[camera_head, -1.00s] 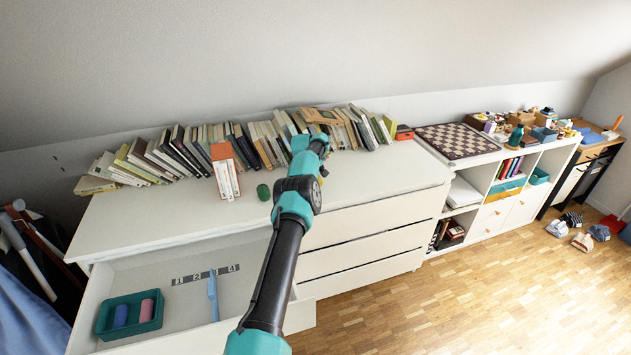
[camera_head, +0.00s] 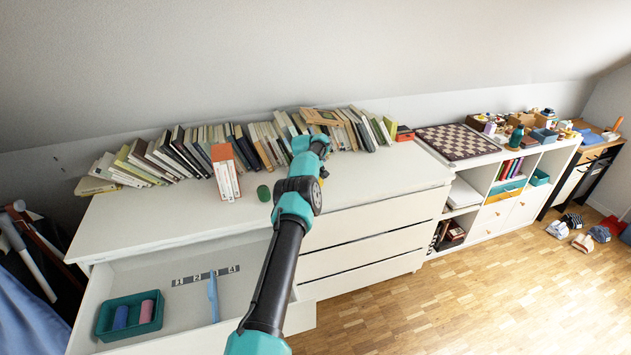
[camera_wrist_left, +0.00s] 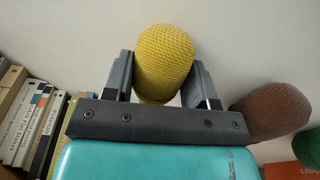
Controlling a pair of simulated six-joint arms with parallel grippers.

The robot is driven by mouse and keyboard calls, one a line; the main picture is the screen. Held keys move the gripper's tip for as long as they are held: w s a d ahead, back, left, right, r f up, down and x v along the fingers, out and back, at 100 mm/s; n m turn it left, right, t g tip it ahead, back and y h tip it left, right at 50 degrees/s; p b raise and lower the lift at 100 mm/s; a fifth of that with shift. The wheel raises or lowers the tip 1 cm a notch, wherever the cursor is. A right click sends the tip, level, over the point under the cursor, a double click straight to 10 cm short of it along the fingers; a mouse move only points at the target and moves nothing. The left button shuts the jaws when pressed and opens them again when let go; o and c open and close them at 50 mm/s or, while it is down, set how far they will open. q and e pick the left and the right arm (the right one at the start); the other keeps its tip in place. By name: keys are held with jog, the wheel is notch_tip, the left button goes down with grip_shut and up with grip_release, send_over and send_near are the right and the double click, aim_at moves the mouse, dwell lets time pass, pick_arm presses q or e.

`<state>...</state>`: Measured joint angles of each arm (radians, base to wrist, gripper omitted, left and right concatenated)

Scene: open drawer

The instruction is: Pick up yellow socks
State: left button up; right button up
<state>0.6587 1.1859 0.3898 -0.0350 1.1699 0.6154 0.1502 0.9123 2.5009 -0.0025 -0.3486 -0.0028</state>
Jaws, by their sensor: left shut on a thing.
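The yellow socks (camera_wrist_left: 163,62), a rounded knitted roll, sit between the two dark fingers of my left gripper (camera_wrist_left: 160,78) in the left wrist view. The fingers are shut on them from both sides. In the head view my left arm reaches over the white dresser top (camera_head: 360,180), and its own wrist mostly hides the gripper. Only a small bit of yellow shows there. I cannot tell whether the socks touch the dresser top. My right gripper is not in view.
A brown roll (camera_wrist_left: 270,112) is beside the right finger, with a green roll (camera_head: 263,192) farther off. Books (camera_head: 180,150) line the back. The open drawer (camera_head: 180,260) holds a teal tray (camera_head: 108,312) with a blue and a pink roll, plus a blue divider (camera_head: 213,298).

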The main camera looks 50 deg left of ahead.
pick_arm(q)
jog(key=shift+r, duration=1.75)
jog(key=shift+c, duration=0.5)
jog(key=s+d+r, duration=0.1)
jog(key=s+d, duration=0.9)
jog(key=d, duration=0.2)
jog(key=shift+s+r, duration=0.2)
jog(key=shift+s, duration=0.05)
jog(key=shift+d, duration=0.1)
